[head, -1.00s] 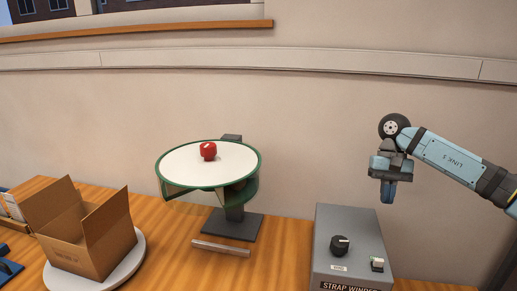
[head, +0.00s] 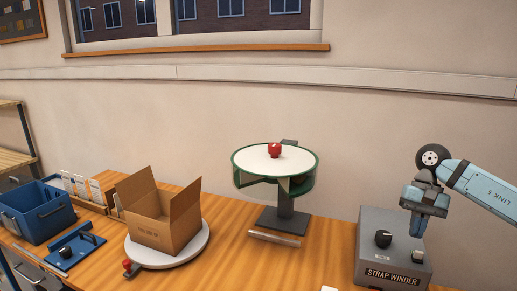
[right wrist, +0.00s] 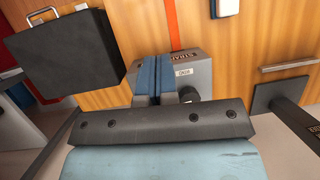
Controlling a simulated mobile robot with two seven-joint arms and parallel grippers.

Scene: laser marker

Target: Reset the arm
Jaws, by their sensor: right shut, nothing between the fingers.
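My right arm comes in from the right in the head view. Its gripper (head: 419,228) is shut and empty, and in the picture it overlaps the right part of the grey strap winder box (head: 378,240). In the right wrist view the two blue fingers (right wrist: 155,80) are together with nothing between them. The strap winder (right wrist: 198,72) shows beyond them, with its black knob partly hidden behind the gripper. My left gripper is not in view.
A round white-topped stand (head: 255,160) with a red knob (head: 274,150) stands mid-table. An open cardboard box (head: 165,231) sits on a round white plate (head: 194,248). A blue bin (head: 36,213) and a blue fixture (head: 72,249) are at left. The wall is behind the table.

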